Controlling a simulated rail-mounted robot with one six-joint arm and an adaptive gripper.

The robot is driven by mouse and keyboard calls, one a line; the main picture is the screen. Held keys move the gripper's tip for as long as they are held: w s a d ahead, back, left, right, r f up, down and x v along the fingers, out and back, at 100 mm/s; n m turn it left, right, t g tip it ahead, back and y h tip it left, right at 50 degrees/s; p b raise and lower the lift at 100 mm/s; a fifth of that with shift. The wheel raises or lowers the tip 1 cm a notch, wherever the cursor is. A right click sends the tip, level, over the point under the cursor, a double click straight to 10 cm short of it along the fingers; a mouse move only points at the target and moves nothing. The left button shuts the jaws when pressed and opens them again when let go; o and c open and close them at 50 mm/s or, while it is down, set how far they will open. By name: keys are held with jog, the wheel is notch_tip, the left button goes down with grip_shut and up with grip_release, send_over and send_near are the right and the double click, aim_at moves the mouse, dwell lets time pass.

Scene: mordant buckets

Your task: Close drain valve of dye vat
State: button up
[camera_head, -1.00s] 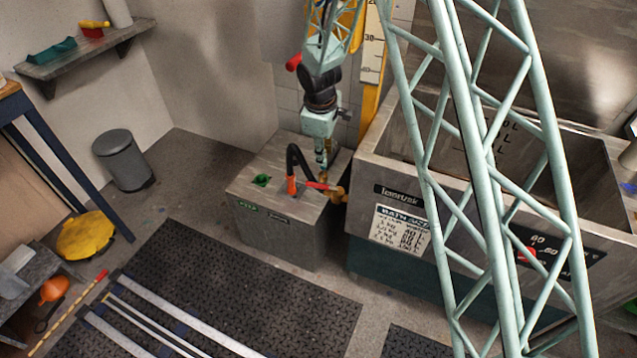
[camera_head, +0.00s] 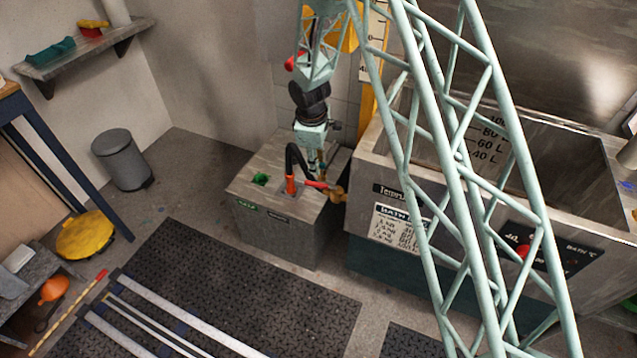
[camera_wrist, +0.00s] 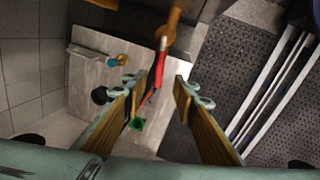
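The dye vat (camera_head: 365,165) is the large grey tank on the right, partly hidden by my lattice arm. A brass drain valve (camera_head: 338,194) sticks out of its left side; a red lever (camera_head: 316,185) extends left from it. In the wrist view the brass valve (camera_wrist: 172,28) is at the top, with the lever (camera_wrist: 162,46) pointing down the picture. My gripper (camera_wrist: 159,86) is open and empty, its two wooden-looking fingers apart, with the red parts showing between and beyond them. In the head view my gripper (camera_head: 316,165) hangs just above and behind the lever; contact cannot be told.
A grey box (camera_head: 275,235) with a green-rimmed opening stands left of the vat. Dark floor mats (camera_head: 250,290) lie in front. A grey bin (camera_head: 122,160) stands at left.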

aim_at(319, 184)
jog(key=shift+w+d+f+b, duration=0.1)
jog(key=shift+w+f+b, duration=0.35)
jog(key=shift+f, duration=1.75)
jog(key=shift+w+d+f+b, duration=0.1)
jog(key=shift+w+f+b, duration=0.4)
jog(key=shift+f, duration=1.7)
jog(key=shift+w+d+f+b, duration=0.1)
jog(key=shift+w+f+b, duration=0.35)
jog(key=shift+f, duration=1.75)
jog(key=shift+s, duration=0.1)
jog(key=shift+c, duration=0.9)
grip_shut()
